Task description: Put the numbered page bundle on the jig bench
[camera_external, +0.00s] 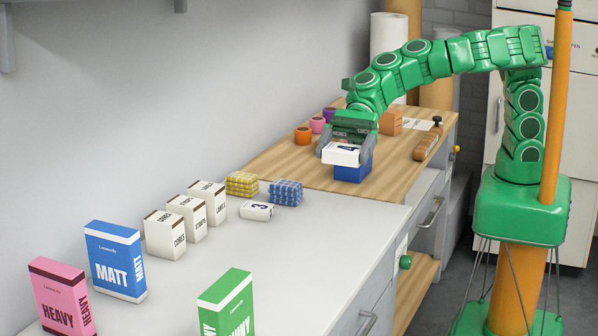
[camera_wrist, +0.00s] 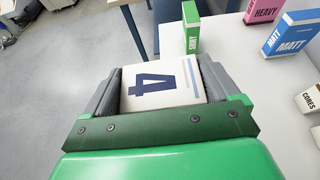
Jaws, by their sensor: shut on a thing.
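The numbered page bundle (camera_external: 341,154) is a white block marked 4. It sits between the two grey fingers of my gripper (camera_external: 346,150), which is shut on it. In the wrist view the bundle (camera_wrist: 163,84) shows its dark blue 4 face up between the fingers. In the outside view it is over a blue block (camera_external: 352,171) at the front edge of the wood-topped bench (camera_external: 290,160); I cannot tell whether they touch. Another white bundle, marked 3 (camera_external: 257,211), lies on the grey-white counter. Which surface is the jig bench is not labelled.
Yellow (camera_external: 242,184) and blue checked blocks (camera_external: 286,192) lie near the wood's left edge. White boxes (camera_external: 186,217) and blue (camera_external: 116,262), pink (camera_external: 62,298) and green boxes (camera_external: 228,305) stand on the counter. Small cups (camera_external: 303,135) stand behind my gripper.

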